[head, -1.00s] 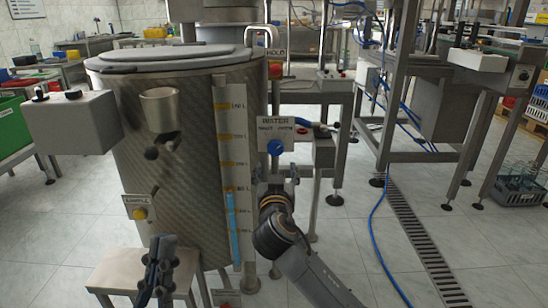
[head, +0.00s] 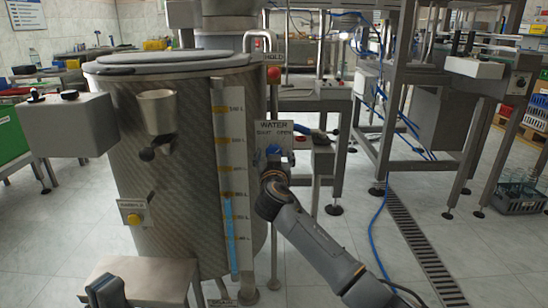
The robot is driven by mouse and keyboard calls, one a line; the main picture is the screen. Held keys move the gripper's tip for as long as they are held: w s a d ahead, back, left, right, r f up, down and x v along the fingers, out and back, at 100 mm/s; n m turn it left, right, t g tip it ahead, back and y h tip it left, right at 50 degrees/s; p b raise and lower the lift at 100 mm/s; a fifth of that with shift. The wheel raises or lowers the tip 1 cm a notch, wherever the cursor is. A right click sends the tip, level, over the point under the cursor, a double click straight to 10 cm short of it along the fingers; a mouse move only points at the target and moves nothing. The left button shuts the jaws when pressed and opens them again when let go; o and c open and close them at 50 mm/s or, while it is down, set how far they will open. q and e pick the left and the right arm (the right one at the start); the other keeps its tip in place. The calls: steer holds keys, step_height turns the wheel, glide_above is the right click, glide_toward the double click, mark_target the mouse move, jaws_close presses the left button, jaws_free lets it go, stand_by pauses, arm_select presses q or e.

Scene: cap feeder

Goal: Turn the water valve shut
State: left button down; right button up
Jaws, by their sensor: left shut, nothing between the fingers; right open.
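The water valve is a blue knob (head: 273,149) on a plate (head: 285,128) marked WATER, SHUT and OPEN, mounted right of the steel tank. My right gripper (head: 273,163) is at the knob's lower front and hides part of it. It is open; I cannot tell whether its fingers touch the knob. The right arm comes up from the lower right. My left gripper (head: 108,290) is a dark shape at the bottom left, cut by the picture edge, shut and empty, in front of a steel stool.
The large tank (head: 180,200) with a level gauge (head: 230,190) stands left of the valve. A box (head: 322,155) with a lever sits close right of it. A blue hose (head: 372,225) lies on the floor at right.

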steer(key=c, duration=1.1)
steer(key=shift+c, duration=0.2)
